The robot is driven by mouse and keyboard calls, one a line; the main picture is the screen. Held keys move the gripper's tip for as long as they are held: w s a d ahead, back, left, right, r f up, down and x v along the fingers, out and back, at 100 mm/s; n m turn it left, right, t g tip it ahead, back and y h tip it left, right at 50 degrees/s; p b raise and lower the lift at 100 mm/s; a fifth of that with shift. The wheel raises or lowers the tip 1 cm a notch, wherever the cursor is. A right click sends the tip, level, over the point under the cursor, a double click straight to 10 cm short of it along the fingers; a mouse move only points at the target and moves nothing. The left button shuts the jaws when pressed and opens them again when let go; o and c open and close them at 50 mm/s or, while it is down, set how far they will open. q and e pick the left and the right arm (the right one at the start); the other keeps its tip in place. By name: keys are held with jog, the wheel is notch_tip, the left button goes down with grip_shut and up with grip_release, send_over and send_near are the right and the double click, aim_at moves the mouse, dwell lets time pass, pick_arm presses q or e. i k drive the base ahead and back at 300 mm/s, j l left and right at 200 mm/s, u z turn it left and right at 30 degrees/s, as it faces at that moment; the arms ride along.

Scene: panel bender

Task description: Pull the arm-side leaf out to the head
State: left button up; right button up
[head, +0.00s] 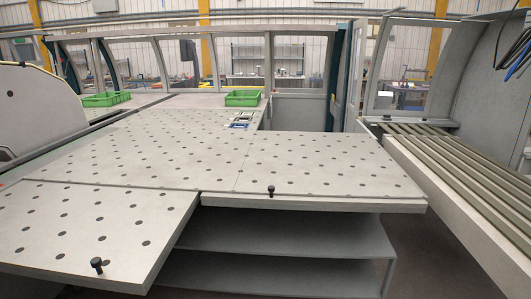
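A flat grey table with dark round dots spreads across the middle. Its near side shows two leaf-like panels. The left panel (75,228) reaches farther toward me and has a black knob (97,263) near its front edge. The right panel (320,165) ends farther back, with a black knob (271,190) near its front edge. I cannot tell from the picture which one is called the arm-side leaf. Neither of my grippers is in view, and nothing touches either knob.
Grey shelves (270,238) sit below the right panel. A slatted table (455,165) stands at the right, with a gap before it. Green bins (242,98) and small blue-and-white items (241,120) lie at the back. A framed glazed enclosure stands behind.

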aim_at(115, 238)
jog(key=i+l, duration=0.15)
jog(key=i, duration=0.45)
jog(key=i+l, duration=0.1)
jog(key=i, duration=0.45)
jog(key=u, duration=0.45)
jog(key=i+l+u, duration=0.1)
jog(key=u, duration=0.3)
jog(key=i+u, duration=0.1)
jog(key=u, duration=0.35)
jog(key=l+u, duration=0.1)
jog(key=u, duration=0.35)
jog(key=z, duration=0.15)
